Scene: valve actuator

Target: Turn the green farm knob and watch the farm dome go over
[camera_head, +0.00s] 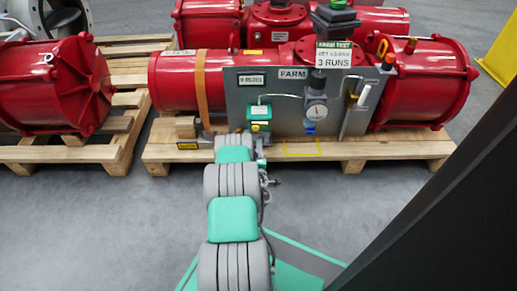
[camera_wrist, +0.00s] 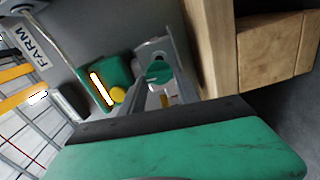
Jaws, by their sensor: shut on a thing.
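The green farm knob (camera_wrist: 158,72) shows in the wrist view as a round green face on a pale grey body. My gripper (camera_wrist: 160,88) has its two grey fingers closed around it. In the head view my arm reaches forward to the low front of the grey FARM panel (camera_head: 262,148), where my own links hide the knob and fingertips. The farm dome (camera_head: 335,17), dark with a green top, sits above the red actuator (camera_head: 180,80). How the dome's mark is turned is too small to read.
A green box with a yellow button (camera_head: 260,113) is just above my gripper. A gauge (camera_head: 316,111) and a lever stand to its right. A wooden pallet (camera_head: 400,150) lies underneath. Another red actuator (camera_head: 45,90) is at left. Grey floor is free in front.

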